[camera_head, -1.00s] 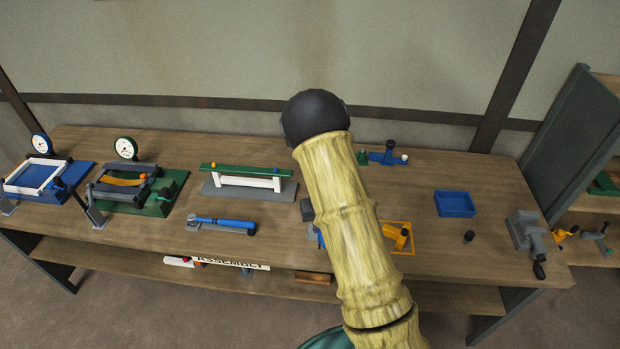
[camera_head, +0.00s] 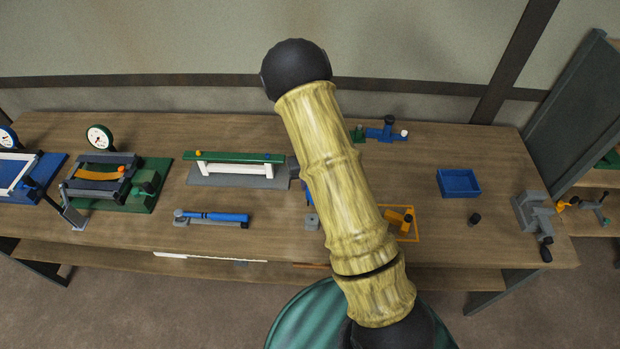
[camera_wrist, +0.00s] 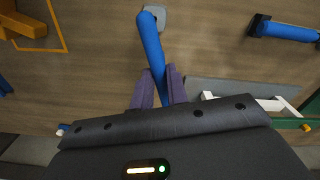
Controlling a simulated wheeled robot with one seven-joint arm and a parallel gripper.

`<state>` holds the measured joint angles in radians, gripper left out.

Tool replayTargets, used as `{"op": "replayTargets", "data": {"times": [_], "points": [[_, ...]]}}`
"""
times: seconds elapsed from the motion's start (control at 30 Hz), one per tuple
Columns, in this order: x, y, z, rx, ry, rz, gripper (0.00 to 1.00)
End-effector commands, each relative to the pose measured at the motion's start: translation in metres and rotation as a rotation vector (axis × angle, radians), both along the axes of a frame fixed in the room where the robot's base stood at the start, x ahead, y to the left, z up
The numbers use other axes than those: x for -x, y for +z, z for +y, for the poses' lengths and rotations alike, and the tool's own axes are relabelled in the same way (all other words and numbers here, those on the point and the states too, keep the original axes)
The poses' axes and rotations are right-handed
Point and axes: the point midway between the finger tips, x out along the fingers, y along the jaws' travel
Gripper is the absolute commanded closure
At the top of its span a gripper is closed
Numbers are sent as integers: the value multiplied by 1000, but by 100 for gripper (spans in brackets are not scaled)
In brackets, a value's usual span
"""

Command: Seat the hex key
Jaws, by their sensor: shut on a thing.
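In the wrist view my gripper (camera_wrist: 160,78) has its purple fingers closed around a long blue bar, which I take to be the hex key (camera_wrist: 151,40). The bar's far end lies over or beside a small grey plate (camera_wrist: 159,11) with rounded corners; I cannot tell whether they touch. The plate also shows in the head view (camera_head: 312,223), just left of my arm, with a bit of blue (camera_head: 309,199) above it. My gripper is hidden behind my arm in the head view.
A blue-handled tool (camera_head: 222,217) lies left of the plate. A green-topped white stand (camera_head: 235,168) is behind it. An orange frame (camera_head: 415,231) is right of my arm, with a blue tray (camera_head: 458,183) and grey vise (camera_head: 535,212) beyond.

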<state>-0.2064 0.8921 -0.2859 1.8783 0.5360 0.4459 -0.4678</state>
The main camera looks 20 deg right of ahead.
Motion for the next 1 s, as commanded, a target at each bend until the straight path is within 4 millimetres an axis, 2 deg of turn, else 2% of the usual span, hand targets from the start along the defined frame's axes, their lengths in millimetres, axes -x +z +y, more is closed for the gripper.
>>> {"op": "replayTargets", "data": {"times": [0.4,0.7,1.0], "points": [[2,3,-1,0,5,0,100],[42,42,-2,-2,186,3,100],[45,41,-1,-1,210,2,100]]}}
